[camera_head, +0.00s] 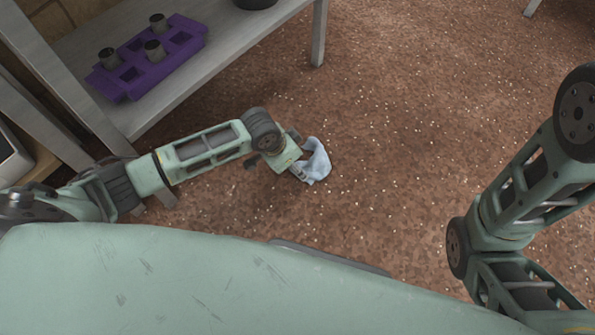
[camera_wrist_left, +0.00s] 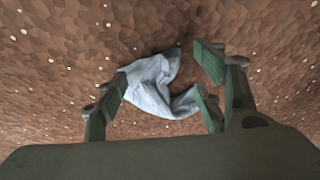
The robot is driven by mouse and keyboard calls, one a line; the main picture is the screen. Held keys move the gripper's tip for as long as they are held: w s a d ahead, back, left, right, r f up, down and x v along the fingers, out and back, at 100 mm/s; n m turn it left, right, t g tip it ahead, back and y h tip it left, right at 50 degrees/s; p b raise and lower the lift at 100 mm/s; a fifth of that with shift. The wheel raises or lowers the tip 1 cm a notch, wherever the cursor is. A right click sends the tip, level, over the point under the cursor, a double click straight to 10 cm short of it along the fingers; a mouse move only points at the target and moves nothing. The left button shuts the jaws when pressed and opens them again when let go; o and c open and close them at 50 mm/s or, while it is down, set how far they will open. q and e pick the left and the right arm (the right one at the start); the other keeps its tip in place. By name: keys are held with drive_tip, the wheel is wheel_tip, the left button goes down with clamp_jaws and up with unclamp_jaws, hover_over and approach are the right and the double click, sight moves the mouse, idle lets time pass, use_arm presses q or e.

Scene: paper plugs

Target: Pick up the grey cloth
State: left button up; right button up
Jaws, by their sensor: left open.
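The grey cloth (camera_head: 318,161) lies crumpled on the brown speckled floor, looking pale blue-grey. In the left wrist view the cloth (camera_wrist_left: 152,88) lies between the spread fingers of my left gripper (camera_wrist_left: 160,88), and its right end is close to the right-hand fingers. I cannot tell whether any finger touches it. In the head view my left gripper (camera_head: 298,172) is over the near left side of the cloth and hides part of it. The left gripper is open. My right arm shows at the right edge, but its gripper is out of view.
A grey metal shelf (camera_head: 215,68) stands at the upper left, with one leg reaching the floor right of its corner. On it sits a purple tray (camera_head: 150,75) with several dark-topped cylinders. The floor (camera_head: 420,90) right of the cloth is clear.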

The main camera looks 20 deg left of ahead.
use_arm(q)
drive_tip(key=shift+w+d+f, duration=0.15)
drive_tip(key=shift+w+f, duration=0.1)
drive_tip(key=shift+f, duration=0.4)
drive_tip(key=shift+w+d+f+b, duration=0.1)
drive_tip(key=shift+f+b, duration=0.3)
drive_tip(key=shift+f, duration=0.1)
drive_tip(key=shift+r, duration=0.1)
drive_tip(key=shift+c, duration=1.2)
drive_tip(key=shift+s+d+f, duration=0.15)
drive_tip(key=shift+s+f, duration=0.05)
drive_tip(key=shift+s, duration=0.1)
clamp_jaws()
drive_tip(key=shift+w+a+r, duration=0.2)
drive_tip(key=shift+w, duration=0.1)
